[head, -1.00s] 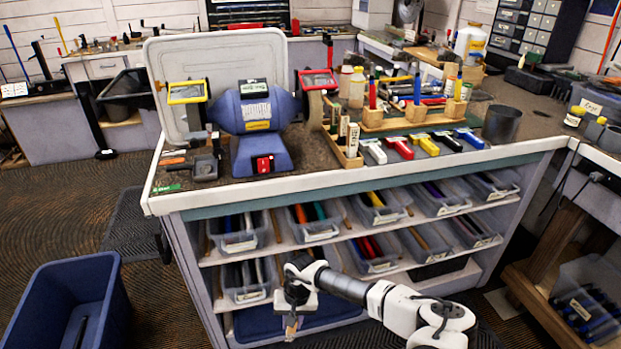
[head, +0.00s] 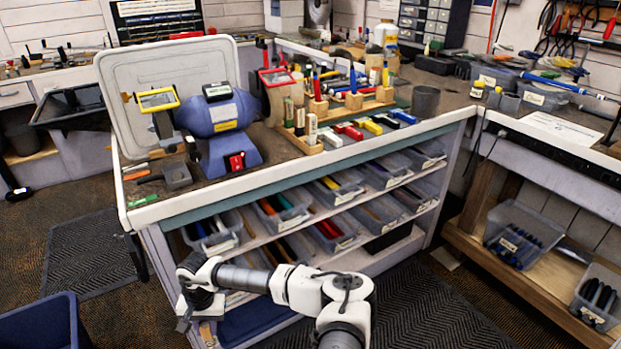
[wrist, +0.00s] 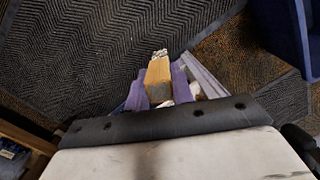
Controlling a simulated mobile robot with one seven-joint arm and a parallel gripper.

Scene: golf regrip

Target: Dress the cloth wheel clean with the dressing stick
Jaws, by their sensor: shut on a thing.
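The dressing stick (wrist: 158,68), a tan block with a pale rough end, is held between the fingers of my gripper (wrist: 160,88) in the wrist view. In the head view my gripper (head: 203,318) is low in front of the bench, below the benchtop, and the stick is hard to make out there. The blue bench grinder (head: 222,122) stands on the benchtop. A tan wheel (head: 273,108), seemingly the cloth wheel, is on its right end, partly hidden by the red-framed shield (head: 276,77). Its surface condition is too small to tell.
Shelves of clear bins (head: 285,212) fill the bench front beside my arm. Wooden racks with bottles and coloured tools (head: 350,110) stand right of the grinder. A blue bin (head: 40,325) is at the lower left. Matted floor (head: 95,255) left of the bench is clear.

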